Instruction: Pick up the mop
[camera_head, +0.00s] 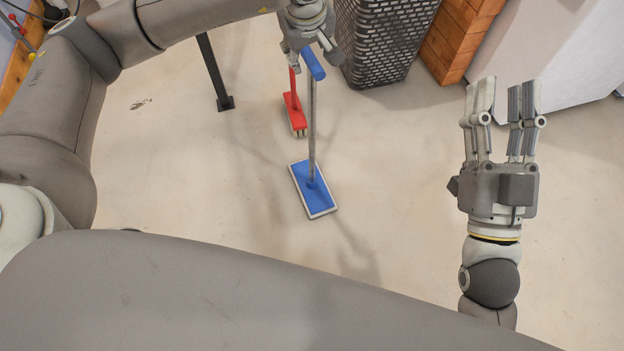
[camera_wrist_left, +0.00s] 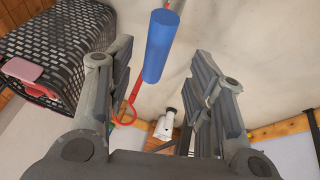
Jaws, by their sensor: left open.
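The mop stands upright on the floor, with a flat blue head (camera_head: 317,192), a grey pole and a blue handle top (camera_head: 313,64). My left gripper (camera_head: 308,52) is at the handle top, with its fingers apart. In the left wrist view the blue handle (camera_wrist_left: 161,46) shows between the open fingers of the left gripper (camera_wrist_left: 160,100); I cannot tell whether they touch it. My right gripper (camera_head: 502,100) is open and empty, well to the right of the mop, pointing away.
A red broom (camera_head: 295,114) stands just behind the mop. A dark grey basket (camera_head: 383,40) and wooden crates (camera_head: 455,40) are at the back, with a white box (camera_head: 560,50) to the right. A black post (camera_head: 214,70) stands left. The floor around the mop head is clear.

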